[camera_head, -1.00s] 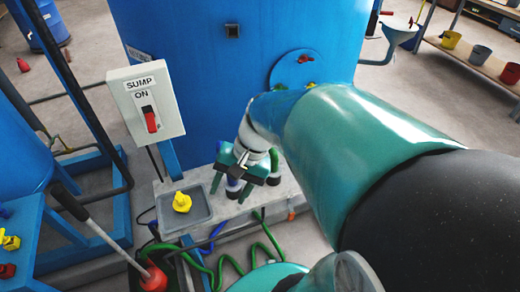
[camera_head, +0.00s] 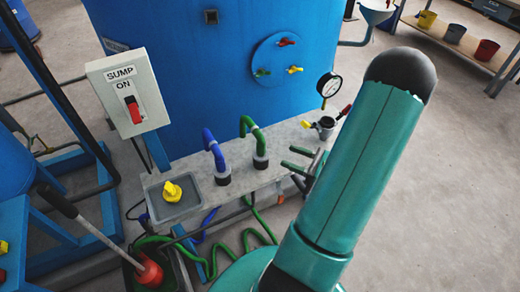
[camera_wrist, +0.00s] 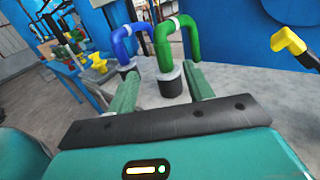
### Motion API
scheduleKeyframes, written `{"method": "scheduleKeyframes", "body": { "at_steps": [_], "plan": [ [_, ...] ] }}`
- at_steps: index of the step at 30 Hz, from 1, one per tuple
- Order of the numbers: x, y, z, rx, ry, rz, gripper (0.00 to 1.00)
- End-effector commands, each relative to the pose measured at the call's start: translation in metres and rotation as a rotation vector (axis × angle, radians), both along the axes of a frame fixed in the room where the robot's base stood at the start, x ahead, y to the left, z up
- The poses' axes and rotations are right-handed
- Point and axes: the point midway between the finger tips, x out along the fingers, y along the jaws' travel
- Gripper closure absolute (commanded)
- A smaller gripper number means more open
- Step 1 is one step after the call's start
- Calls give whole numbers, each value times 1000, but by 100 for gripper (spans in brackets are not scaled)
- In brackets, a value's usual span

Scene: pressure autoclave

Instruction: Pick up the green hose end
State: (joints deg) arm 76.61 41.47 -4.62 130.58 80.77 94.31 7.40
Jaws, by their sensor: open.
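The green hose end (camera_head: 251,132) is a bent green pipe standing in a dark socket with a pale rim on the grey bench. In the wrist view the green hose end (camera_wrist: 187,38) stands upright just beyond my gripper, in line with the gap between the fingers. My gripper (camera_head: 296,157) is open and empty to the right of the green hose end in the head view. Its two green fingers also show in the wrist view (camera_wrist: 163,88). The fingers look apart from the hose end.
A blue bent hose end (camera_head: 211,146) stands in its own socket just left of the green one. A grey tray (camera_head: 190,208) holds a yellow part (camera_head: 173,191). The blue tank (camera_head: 200,75) rises behind the bench (camera_head: 262,181). A gauge (camera_head: 328,86) and small valves stand at right.

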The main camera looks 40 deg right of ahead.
Motion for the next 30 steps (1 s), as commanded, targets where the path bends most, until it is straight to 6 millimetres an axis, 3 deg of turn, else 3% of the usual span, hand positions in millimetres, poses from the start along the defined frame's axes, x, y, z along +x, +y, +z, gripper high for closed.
{"method": "scheduleKeyframes", "body": {
  "at_steps": [12,20,30],
  "plan": [
    [67,25,-1,0,-1,1,49],
    [87,31,-2,1,-1,1,49],
    [129,42,-4,0,-1,0,49]
  ]
}}
